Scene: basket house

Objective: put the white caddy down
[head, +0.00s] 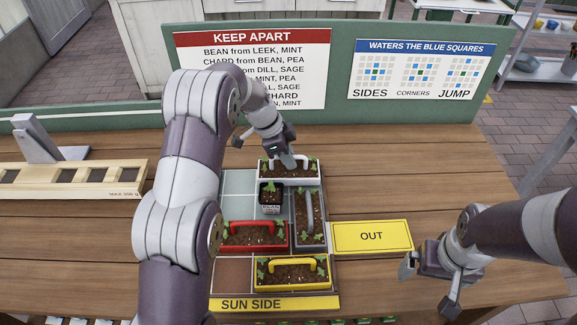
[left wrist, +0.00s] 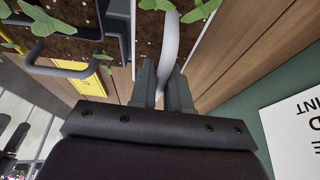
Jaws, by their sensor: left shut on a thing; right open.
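The white caddy (head: 264,175) is a white-rimmed box of dark soil with green seedlings, at the far edge of the tiled board (head: 237,182). Its white handle (left wrist: 170,45) stands between my left gripper's fingers in the left wrist view. My left gripper (head: 287,160) is shut on this handle from above. In the head view the caddy appears at board level; I cannot tell whether it touches the board. My right gripper (head: 432,278) is open and empty over the table at the right.
A small black pot (head: 270,197) and a grey caddy (head: 310,228) stand just nearer than the white caddy. A red caddy (head: 253,234) and a yellow caddy (head: 291,273) are nearer still. A yellow OUT mat (head: 371,237) lies right. A wooden balance (head: 70,178) is left; a sign wall (head: 340,70) stands behind.

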